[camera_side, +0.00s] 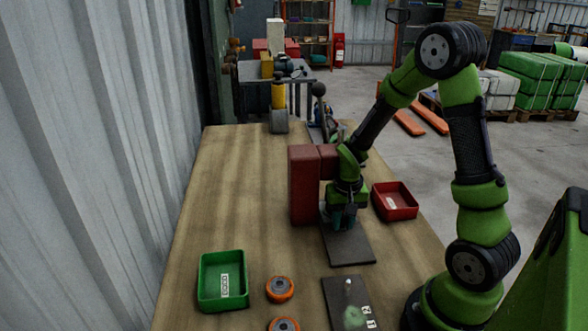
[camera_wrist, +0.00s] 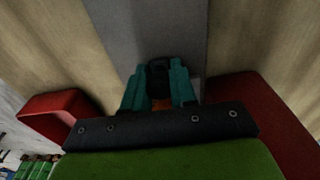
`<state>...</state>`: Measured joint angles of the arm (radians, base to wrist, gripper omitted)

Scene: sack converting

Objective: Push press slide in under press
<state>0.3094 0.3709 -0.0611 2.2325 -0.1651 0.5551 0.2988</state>
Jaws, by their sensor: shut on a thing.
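The press (camera_side: 304,187) is a red body on the wooden bench, left of my gripper; its red side also shows in the wrist view (camera_wrist: 255,98). The press slide appears to be the flat dark grey plate (camera_side: 350,247) reaching forward from the press; it also shows in the wrist view (camera_wrist: 155,25). My gripper (camera_side: 339,222) is low over the plate's rear part, close beside the press. In the wrist view its teal fingers (camera_wrist: 158,88) are shut on a black knob, with a bit of orange below. The knob's base and the plate's rear end are hidden.
A red bin (camera_side: 395,203) stands right of the press. A green bin (camera_side: 222,282), an orange-rimmed wheel (camera_side: 280,289), another wheel (camera_side: 284,325) and a second dark plate (camera_side: 345,303) with a pin lie in front. The bench's left middle (camera_side: 235,200) is clear.

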